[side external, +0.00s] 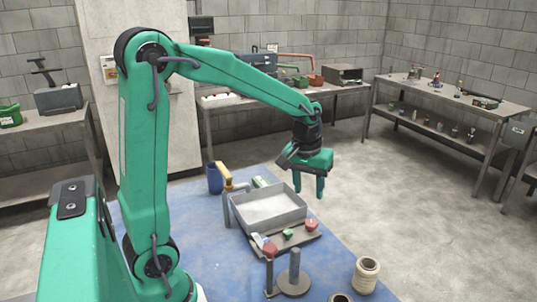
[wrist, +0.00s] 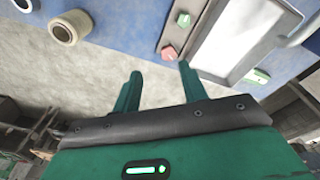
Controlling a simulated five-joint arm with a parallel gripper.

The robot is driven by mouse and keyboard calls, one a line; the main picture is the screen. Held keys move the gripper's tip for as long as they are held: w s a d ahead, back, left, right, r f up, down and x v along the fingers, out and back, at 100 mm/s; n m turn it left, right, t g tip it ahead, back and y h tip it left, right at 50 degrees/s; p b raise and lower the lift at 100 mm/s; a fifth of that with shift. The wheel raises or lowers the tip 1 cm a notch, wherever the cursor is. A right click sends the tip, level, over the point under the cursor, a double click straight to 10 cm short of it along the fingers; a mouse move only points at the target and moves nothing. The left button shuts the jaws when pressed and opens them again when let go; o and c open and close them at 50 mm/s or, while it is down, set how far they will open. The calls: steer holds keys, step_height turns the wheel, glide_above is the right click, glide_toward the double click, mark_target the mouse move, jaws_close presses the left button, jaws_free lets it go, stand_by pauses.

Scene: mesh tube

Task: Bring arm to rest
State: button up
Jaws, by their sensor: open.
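My gripper (side external: 309,187) hangs from the green arm, past the right edge of the blue table (side external: 185,240) and to the right of the grey tray. Its two green fingers point down, apart and empty. In the wrist view my gripper (wrist: 158,80) shows both fingers spread, with nothing between them. The arm is raised and stretched out over the table, with the gripper held well above the floor.
A grey tray (side external: 262,226) stands on the table beside a blue cup (side external: 215,178). A peg on a round base (side external: 294,285) and a beige spool (side external: 366,274) stand nearer the front. Workbenches line the walls. The space around my gripper is clear.

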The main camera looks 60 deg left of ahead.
steer(key=s+d+r+m+t, duration=0.2)
steer(key=s+d+r+m, duration=0.1)
steer(key=s, duration=0.5)
steer(key=s+d+r+m+t, duration=0.2)
steer(key=s+d+r+m, duration=0.1)
steer(key=s, duration=0.5)
steer(key=shift+d+r+m, duration=0.15)
steer(key=shift+r+m, duration=0.15)
steer(key=shift+m, duration=0.1)
